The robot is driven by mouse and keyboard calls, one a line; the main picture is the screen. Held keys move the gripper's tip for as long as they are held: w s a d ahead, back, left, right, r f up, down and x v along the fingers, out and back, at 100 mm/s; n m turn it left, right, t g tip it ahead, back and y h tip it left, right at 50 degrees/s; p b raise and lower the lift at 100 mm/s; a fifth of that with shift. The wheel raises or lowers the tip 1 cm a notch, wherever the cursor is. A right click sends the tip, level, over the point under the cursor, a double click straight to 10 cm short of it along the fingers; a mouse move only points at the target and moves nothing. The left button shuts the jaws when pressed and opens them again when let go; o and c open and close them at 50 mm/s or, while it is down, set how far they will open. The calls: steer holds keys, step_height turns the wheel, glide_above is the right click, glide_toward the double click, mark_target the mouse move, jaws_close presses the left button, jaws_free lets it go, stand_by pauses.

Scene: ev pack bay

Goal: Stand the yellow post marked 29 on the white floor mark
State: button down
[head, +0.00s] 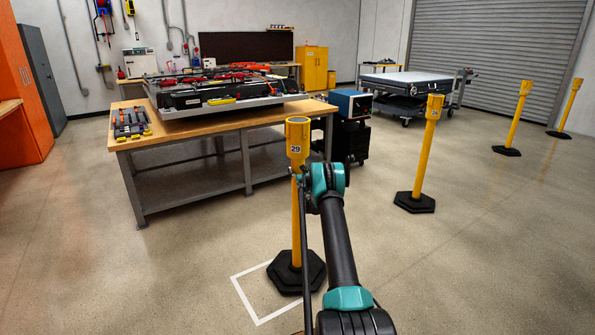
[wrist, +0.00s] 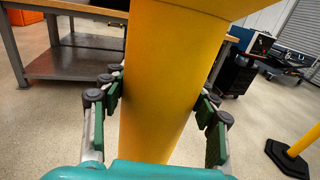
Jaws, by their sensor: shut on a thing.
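The yellow post marked 29 (head: 296,222) stands upright in the head view, with a black hexagonal base (head: 290,284). My gripper (head: 306,180) is shut on the post just below its marked head. In the wrist view the post (wrist: 168,95) fills the middle, with green finger pads on both sides of it. The white floor mark (head: 239,293) is a square outline on the floor. The base overlaps the right part of the mark in the picture and hides some of its outline. I cannot tell whether the base touches the floor.
A workbench (head: 180,190) with a battery pack (head: 215,92) stands behind the post. Another yellow post (head: 427,150) stands to the right, with two more farther back. A dark cart (head: 350,140) is beside the bench. The floor at left and front is clear.

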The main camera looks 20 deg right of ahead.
steer(key=shift+f, duration=1)
steer(key=c, duration=0.7)
jaws_free()
steer(key=shift+c, duration=0.2)
steer(key=o, duration=0.3)
steer(key=shift+o, duration=0.2)
steer(key=shift+f, duration=0.1)
